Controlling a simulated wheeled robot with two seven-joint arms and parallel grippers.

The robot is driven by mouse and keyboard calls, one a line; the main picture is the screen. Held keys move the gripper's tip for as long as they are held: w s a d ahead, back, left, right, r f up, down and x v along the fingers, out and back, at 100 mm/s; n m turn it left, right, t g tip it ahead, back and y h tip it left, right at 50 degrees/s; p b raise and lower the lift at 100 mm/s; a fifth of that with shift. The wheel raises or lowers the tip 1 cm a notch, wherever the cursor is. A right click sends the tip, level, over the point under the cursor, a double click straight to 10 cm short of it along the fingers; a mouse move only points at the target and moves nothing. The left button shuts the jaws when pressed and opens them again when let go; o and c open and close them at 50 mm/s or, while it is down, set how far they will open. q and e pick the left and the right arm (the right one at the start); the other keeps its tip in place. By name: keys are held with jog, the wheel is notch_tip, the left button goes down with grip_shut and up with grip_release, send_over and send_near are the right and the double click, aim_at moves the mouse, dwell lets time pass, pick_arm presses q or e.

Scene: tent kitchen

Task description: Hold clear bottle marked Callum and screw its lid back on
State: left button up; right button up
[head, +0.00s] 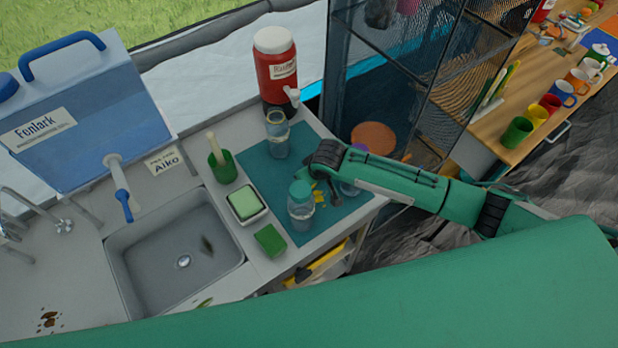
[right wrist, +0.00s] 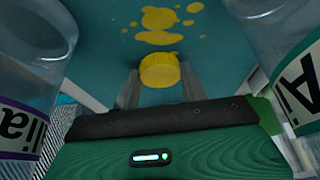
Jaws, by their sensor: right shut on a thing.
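A clear bottle (head: 278,136) with a tan band and no visible lid stands upright at the back of the teal mat; its name is too small to read. My right gripper (right wrist: 160,78) is shut on a yellow lid (right wrist: 160,70) above the mat. A clear bottle with a green lid (head: 301,208) stands at the mat's front. A purple-lidded bottle (head: 350,187) is partly behind my arm. Labels reading "lia" (right wrist: 18,130) and "Ai" (right wrist: 300,88) flank my right gripper. My left gripper is not in view.
The teal mat (head: 262,175) has yellow splotches. A red dispenser (head: 276,72) stands behind the lidless bottle. A green cup (head: 222,167), a soap dish (head: 246,204), a green sponge (head: 270,240) and the sink (head: 175,260) are to the left. A mesh cabinet (head: 400,70) stands behind my arm.

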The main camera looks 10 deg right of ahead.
jog(key=shift+r, duration=0.1)
notch_tip(320, 180, up, 20)
jog(key=b, duration=0.3)
dwell(0.4)
